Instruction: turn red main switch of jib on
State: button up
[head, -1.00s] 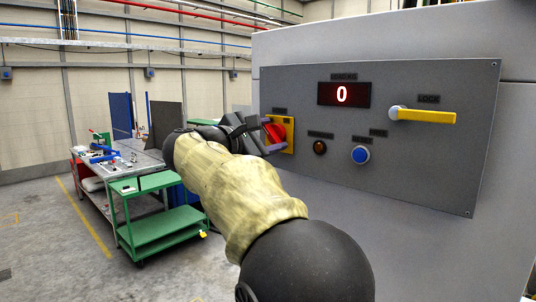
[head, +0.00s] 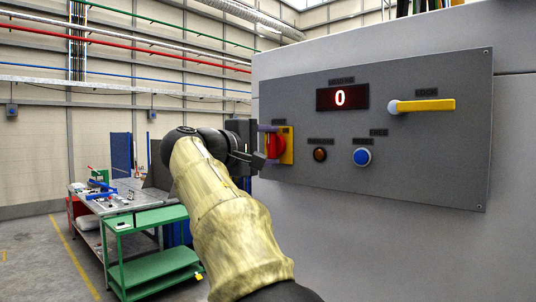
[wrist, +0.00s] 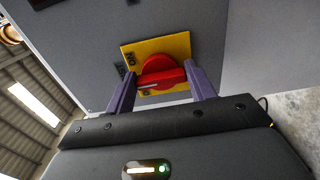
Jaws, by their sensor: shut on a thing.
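The red main switch (head: 275,146) is a rotary knob on a yellow plate (head: 288,145) at the left side of the grey control panel. In the wrist view the knob (wrist: 160,72) has a raised red bar lying nearly level, with a pale mark near its left end. My gripper (head: 268,145) is at the switch, its purple fingers on either side of the bar. In the wrist view my gripper (wrist: 162,86) is shut on the red bar, one finger at each end.
A green cart (head: 150,218) and a workbench (head: 85,208) stand at left.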

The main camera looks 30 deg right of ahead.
dwell(0.3)
jog(key=shift+f, duration=0.1)
jog(key=o, duration=1)
jog(key=shift+a, duration=0.15)
jog(key=b+v, duration=0.2)
jog(key=v, duration=1.5)
jog(key=shift+a+b, duration=0.1)
jog(key=shift+b, duration=0.25)
